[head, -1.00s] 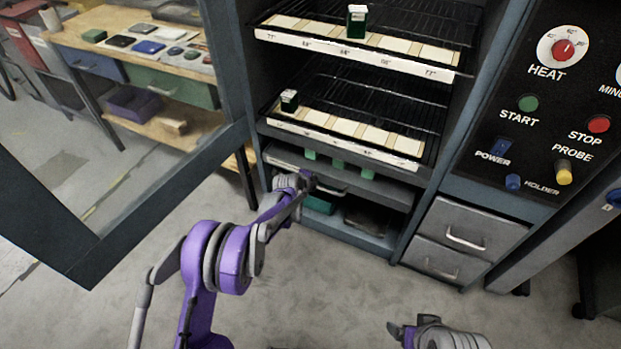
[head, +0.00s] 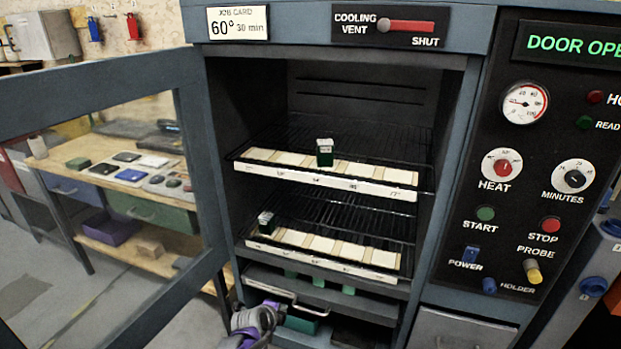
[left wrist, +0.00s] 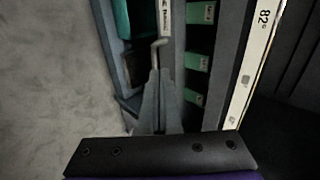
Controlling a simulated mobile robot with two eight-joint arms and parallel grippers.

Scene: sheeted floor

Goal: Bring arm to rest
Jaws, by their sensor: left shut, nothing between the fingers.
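My left gripper (head: 268,312) is low in the head view, in front of the lower part of the cabinet. It is partly cut off by the bottom edge. In the left wrist view its two grey fingers (left wrist: 156,100) are together, with nothing between them. Their tips point toward a metal handle (left wrist: 158,44) on a drawer front; I cannot tell whether they touch it. That drawer (head: 335,297) shows in the head view under the lower rack, with green pieces at its top. My right gripper is out of view.
The cabinet's glazed door (head: 203,150) stands open at the left. Two wire racks hold label strips; a dark green block (head: 324,152) stands on the upper one and a smaller block (head: 265,222) on the lower. A control panel (head: 530,170) is at the right.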

